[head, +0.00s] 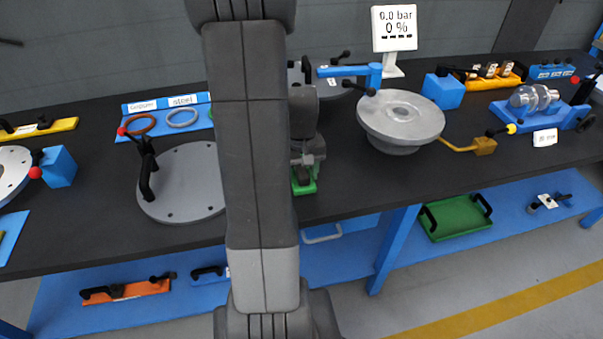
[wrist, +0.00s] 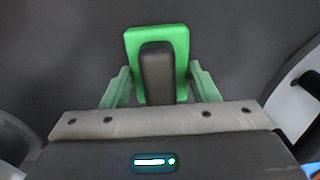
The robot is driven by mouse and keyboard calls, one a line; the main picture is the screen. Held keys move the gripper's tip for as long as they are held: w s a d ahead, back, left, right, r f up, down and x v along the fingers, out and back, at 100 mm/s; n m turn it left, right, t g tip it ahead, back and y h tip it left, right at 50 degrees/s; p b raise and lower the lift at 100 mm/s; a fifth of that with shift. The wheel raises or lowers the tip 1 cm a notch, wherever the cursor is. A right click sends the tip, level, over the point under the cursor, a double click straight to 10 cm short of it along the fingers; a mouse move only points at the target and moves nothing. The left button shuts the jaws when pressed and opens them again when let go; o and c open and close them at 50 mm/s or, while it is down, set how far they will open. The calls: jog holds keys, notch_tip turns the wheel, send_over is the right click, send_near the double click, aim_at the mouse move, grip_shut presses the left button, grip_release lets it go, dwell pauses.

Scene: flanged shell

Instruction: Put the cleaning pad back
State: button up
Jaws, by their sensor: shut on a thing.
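The cleaning pad (head: 304,187) is a green block with a dark handle, seen low beside my arm in the head view. The wrist view shows the green pad (wrist: 180,40) with its dark handle standing up in the middle. My gripper (head: 305,170) is shut on the pad's handle, and in the wrist view the fingers of my gripper (wrist: 160,85) lie on both sides of it. The pad is over or on the dark bench; I cannot tell whether it touches. My arm hides part of the bench behind it.
A grey round plate with a handle (head: 185,185) lies left of my arm. A flanged metal shell (head: 400,117) stands to the right. A blue ring holder (head: 165,118) is behind left. A green tray (head: 457,218) sits on the lower shelf. The dark bench (head: 350,185) is clear front right of the pad.

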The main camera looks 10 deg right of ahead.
aim_at(301, 169)
jog(key=shift+f, duration=0.2)
jog(key=o, duration=1)
jog(key=shift+c, duration=0.2)
notch_tip(301, 169, up, 12)
jog(key=p, duration=0.1)
jog(key=shift+r, duration=0.25)
jog(key=shift+f, duration=0.15)
notch_tip(301, 169, down, 12)
jog(key=shift+b, duration=0.5)
jog(key=shift+r, duration=1.9)
